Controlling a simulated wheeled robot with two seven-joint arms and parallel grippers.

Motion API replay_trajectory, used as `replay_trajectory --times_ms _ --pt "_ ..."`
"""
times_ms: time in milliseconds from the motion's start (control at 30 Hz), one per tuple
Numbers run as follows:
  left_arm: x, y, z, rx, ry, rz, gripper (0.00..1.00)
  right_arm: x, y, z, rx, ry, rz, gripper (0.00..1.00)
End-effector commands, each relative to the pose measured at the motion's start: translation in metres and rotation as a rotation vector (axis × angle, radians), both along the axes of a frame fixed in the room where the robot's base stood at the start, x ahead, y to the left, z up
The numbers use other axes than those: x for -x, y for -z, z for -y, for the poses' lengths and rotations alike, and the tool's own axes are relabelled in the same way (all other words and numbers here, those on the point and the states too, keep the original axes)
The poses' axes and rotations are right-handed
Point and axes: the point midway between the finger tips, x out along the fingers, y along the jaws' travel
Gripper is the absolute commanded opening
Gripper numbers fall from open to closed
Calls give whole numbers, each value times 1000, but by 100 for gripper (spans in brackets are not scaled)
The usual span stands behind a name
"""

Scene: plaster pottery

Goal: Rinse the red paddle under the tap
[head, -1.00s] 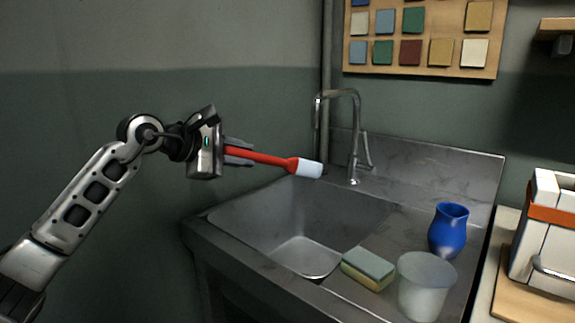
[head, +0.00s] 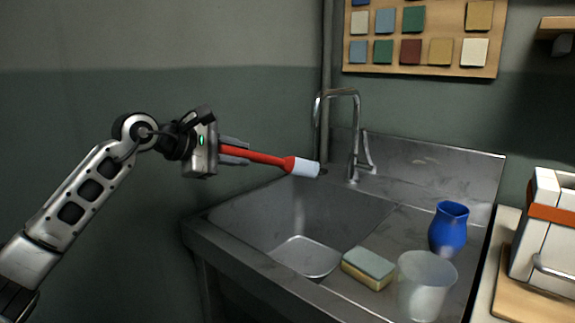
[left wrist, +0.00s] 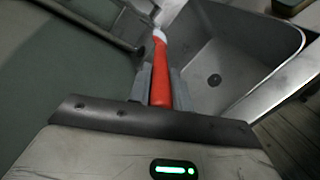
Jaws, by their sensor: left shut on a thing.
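The red paddle (head: 262,157) has a red handle and a white end, which points right. My left gripper (head: 235,151) is shut on its handle and holds it nearly level above the left part of the sink (head: 222,220). The paddle's white end is below and a little left of the tap spout as seen in the head view. The tap (head: 354,130) is a tall metal one with a curved neck and a side lever. I see no water stream. In the left wrist view the paddle (left wrist: 161,82) runs up from between the fingers, beside the basin (left wrist: 230,60). My right gripper is not in view.
A green and yellow sponge (head: 368,268), a translucent cup (head: 425,285) and a blue vase (head: 449,228) stand on the sink's right side. A white holder with an orange band (head: 550,214) is at the far right. The basin looks empty.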

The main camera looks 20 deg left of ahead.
Motion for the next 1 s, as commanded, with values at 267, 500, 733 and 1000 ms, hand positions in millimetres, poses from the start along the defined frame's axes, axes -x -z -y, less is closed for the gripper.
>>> replay_trajectory --times_ms 267,500,733,1000 --pt "-2 -2 10 1 2 4 0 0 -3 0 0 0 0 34" --pt "-2 -1 10 1 1 3 0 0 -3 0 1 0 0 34" --pt "-1 0 2 0 -2 1 0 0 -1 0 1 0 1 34" --pt "1 -1 -2 1 1 3 0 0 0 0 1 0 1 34"
